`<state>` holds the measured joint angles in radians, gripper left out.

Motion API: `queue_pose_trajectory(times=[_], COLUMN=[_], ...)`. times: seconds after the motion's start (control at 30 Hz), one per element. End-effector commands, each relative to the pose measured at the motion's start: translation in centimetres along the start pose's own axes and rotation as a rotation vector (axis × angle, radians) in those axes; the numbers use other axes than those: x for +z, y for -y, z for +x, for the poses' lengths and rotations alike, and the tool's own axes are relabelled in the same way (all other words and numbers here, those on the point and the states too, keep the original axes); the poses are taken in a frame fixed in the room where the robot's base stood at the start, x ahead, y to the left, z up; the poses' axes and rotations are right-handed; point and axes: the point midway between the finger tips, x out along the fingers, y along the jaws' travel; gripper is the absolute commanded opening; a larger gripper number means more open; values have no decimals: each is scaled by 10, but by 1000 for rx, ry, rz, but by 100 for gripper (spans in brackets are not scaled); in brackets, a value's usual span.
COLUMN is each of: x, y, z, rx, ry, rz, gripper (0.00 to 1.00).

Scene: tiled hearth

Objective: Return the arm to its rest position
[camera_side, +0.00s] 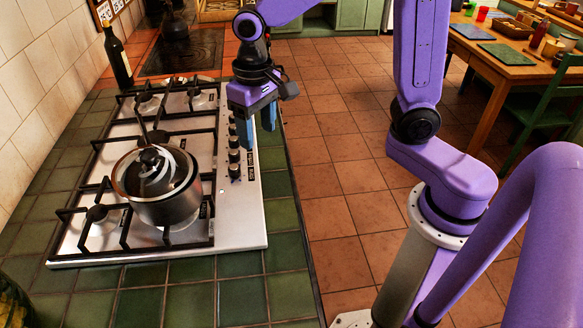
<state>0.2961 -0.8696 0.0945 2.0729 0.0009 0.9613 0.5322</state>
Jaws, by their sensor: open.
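My gripper (258,127) hangs from my purple arm with its blue fingers pointing down. It is above the right edge of the gas stove (232,222), close to the row of black knobs (234,155). The fingers are apart and nothing shows between them. A dark pot (172,206) with a lid stands on the front burner area of the stove, to the left of my gripper and apart from it. Its handle sticks up toward the back.
A dark bottle (117,58) stands at the back left by the tiled wall. Green tiles (245,300) border the stove. Open terracotta floor (335,150) lies to the right. A wooden table (505,65) with cups and mats and a green chair (545,115) stand at the far right.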

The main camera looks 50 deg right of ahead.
Motion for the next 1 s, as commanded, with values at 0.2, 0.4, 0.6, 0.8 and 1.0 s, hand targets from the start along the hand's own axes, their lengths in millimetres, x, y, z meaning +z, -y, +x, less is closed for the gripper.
queue_pose_trajectory(times=[0.2,0.4,0.6,0.8,1.0], x=[55,105,155,195,212], y=[-6,-17,-33,-50,-58], z=[-3,-3,-1,3,6], rx=[-5,-9,-12,-15,-17], ry=[-4,-8,-10,-12,-14], rz=[-269,-513,-756,-958,-1049], gripper=[61,61,61,61,61])
